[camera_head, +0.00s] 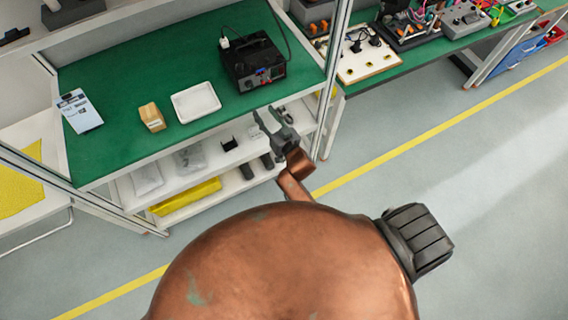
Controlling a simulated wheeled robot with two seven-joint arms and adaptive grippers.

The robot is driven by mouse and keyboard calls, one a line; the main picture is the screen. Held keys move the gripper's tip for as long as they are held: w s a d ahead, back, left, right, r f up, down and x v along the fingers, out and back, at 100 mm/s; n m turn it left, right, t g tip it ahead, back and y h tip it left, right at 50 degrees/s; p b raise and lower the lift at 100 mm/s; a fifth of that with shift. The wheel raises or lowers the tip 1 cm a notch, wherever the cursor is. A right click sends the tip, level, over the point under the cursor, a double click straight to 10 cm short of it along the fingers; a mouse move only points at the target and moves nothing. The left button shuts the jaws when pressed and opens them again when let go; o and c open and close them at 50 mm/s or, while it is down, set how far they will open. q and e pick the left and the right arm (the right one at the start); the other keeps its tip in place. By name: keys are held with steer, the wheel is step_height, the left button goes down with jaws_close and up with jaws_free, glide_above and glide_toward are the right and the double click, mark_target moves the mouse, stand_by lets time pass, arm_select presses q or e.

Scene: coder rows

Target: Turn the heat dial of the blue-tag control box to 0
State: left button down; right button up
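A black control box (254,62) stands at the back right of the green-topped bench. Its front panel faces the near edge and bears small knobs and red and blue marks. They are too small to tell which is the heat dial or where it points. A dark cable runs from the box. My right gripper (271,113) is in front of the bench's near edge, below and apart from the box in the picture. Its two fingers are spread and nothing shows between them. My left gripper is not in view.
The green bench top (110,145) also holds a white tray (196,102), a tan block (152,117) and a blue-and-white leaflet (78,110). A metal post (335,75) rises at the bench's right corner. Shelves below hold bags and a yellow item (187,196).

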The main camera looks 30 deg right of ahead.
steer(key=s+d+f+g, duration=0.1)
steer(key=s+f, duration=0.4)
steer(key=f, duration=0.8)
steer(key=s+d+f+n+g, duration=0.1)
steer(key=s+f+g, duration=0.3)
steer(key=f, duration=1)
steer(key=shift+s+d+g+p, duration=0.3)
steer(key=shift+s+d+p, duration=0.15)
steer(key=shift+d, duration=0.05)
steer(key=shift+f, duration=0.15)
steer(key=s+d+f+n+g+h, duration=0.1)
steer(key=s+d+f+g, duration=0.1)
steer(key=s+f, duration=0.8)
steer(key=s+d+f+g, duration=0.2)
steer(key=s+f+g, duration=0.1)
steer(key=s+f, duration=0.6)
steer(key=s+d+f+g, duration=0.1)
steer(key=s+d+f, duration=0.1)
steer(key=s, duration=0.8)
steer(key=s+d+f+g, duration=0.1)
steer(key=s+f, duration=0.4)
steer(key=s, duration=0.5)
steer(key=s+d+f+g, duration=0.2)
steer(key=s+f+g, duration=0.1)
steer(key=s, duration=0.7)
steer(key=shift+s+d+f+n+h, duration=0.2)
steer(key=shift+d+f+n+h, duration=0.1)
steer(key=shift+f+n, duration=0.1)
steer(key=shift+c, duration=0.4)
